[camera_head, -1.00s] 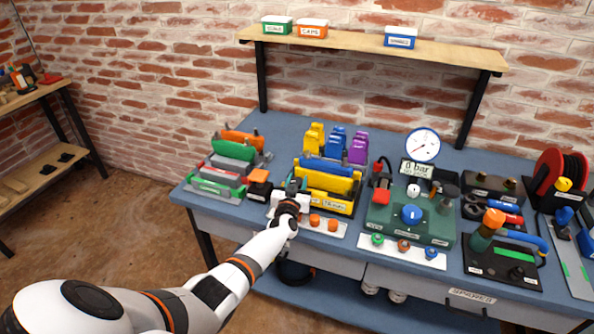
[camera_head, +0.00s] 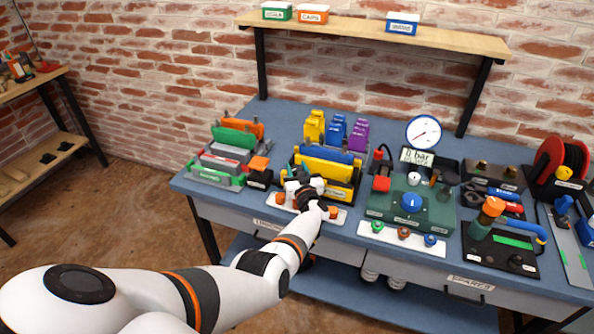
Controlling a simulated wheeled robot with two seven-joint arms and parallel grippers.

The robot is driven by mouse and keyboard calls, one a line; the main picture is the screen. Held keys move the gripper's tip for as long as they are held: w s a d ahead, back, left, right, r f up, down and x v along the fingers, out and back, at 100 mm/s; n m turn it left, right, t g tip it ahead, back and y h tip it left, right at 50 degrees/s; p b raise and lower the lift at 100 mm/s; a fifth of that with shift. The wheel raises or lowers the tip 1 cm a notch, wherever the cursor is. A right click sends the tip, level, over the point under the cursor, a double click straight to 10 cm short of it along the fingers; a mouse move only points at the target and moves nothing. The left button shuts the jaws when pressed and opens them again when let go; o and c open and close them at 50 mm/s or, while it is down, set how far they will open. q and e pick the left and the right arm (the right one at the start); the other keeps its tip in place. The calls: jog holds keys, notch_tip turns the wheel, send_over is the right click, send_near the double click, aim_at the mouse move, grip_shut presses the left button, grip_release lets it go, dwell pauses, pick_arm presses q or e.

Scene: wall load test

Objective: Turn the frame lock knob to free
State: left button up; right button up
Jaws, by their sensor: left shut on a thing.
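My left gripper (camera_head: 302,184) is at the front of the dark test frame (camera_head: 347,190) that holds yellow and blue plates (camera_head: 326,170). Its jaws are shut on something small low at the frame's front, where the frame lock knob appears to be. The gripper and wrist hide this knob almost wholly, so its turn position cannot be seen. My right gripper is not in view.
A white strip with orange caps (camera_head: 333,212) lies in front of the frame. A plate rack (camera_head: 222,160) and an orange-topped black block (camera_head: 259,172) are to the left. A green gauge unit (camera_head: 436,214) with a blue knob (camera_head: 411,203) is to the right.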

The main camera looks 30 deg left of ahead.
pick_arm(q)
jog(key=shift+a+r, duration=0.1)
jog(key=shift+r, duration=0.1)
jog(key=o, duration=0.9)
jog(key=shift+c, duration=0.2)
jog(key=shift+o, duration=0.5)
jog(key=shift+f, duration=0.15)
jog(key=shift+s+d+p, duration=0.2)
jog(key=shift+d+p, duration=0.15)
jog(key=shift+p, duration=0.1)
jog(key=p+v, duration=0.7)
jog(key=v, duration=0.3)
jog(key=shift+s, duration=0.2)
jog(key=shift+s+d, duration=0.3)
jog(key=shift+d, duration=0.1)
